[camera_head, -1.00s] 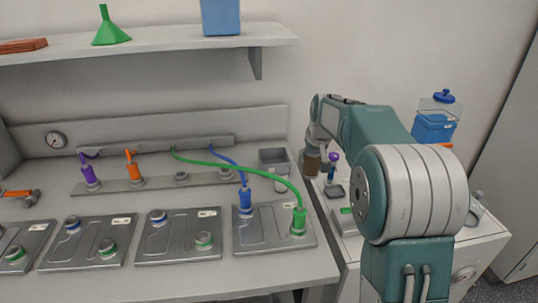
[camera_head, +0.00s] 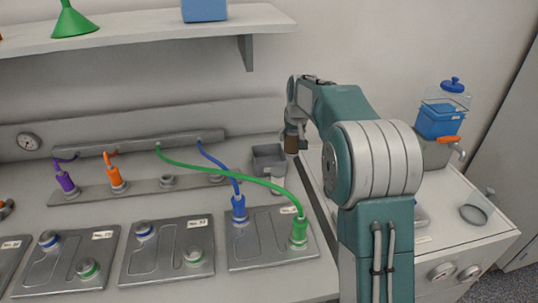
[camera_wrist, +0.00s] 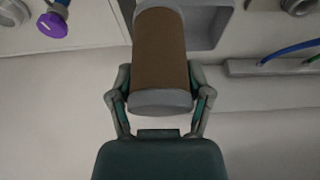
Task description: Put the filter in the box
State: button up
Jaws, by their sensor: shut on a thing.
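The filter is a brown cylinder with grey ends (camera_wrist: 160,50); its brown side also shows in the head view (camera_head: 291,143). My gripper (camera_wrist: 160,98) is shut on it, one finger on each side near its grey end. In the head view my gripper (camera_head: 292,130) is beside the bench's right end. A grey open box (camera_head: 268,153) stands at the back right of the bench, just left of the filter in the picture. In the wrist view part of the grey box (camera_wrist: 207,42) shows behind the filter. The filter appears outside the box; their exact gap cannot be told.
A green hose (camera_head: 225,170) and a blue hose (camera_head: 218,166) arch from the back rail to the right plate (camera_head: 262,226), left of the box. The shelf (camera_head: 150,32) hangs above. A side counter (camera_head: 440,222) holds a blue-filled container (camera_head: 440,121).

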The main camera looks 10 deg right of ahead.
jog(key=w+a+f, duration=0.1)
jog(key=w+f, duration=0.1)
jog(key=w+a+f, duration=0.2)
jog(key=w+f, duration=0.1)
jog(key=w+a+f, duration=0.2)
jog(key=w, duration=0.1)
jog(key=shift+w+a+f, duration=0.1)
jog(key=shift+w+f, duration=0.05)
jog(key=shift+f, duration=0.2)
jog(key=shift+w+a+f, duration=0.1)
jog(key=shift+f, duration=0.8)
jog(key=shift+w+a+f, duration=0.1)
jog(key=shift+f, duration=0.75)
jog(key=shift+f, duration=0.1)
jog(key=o, duration=1.1)
jog(key=shift+o, duration=0.2)
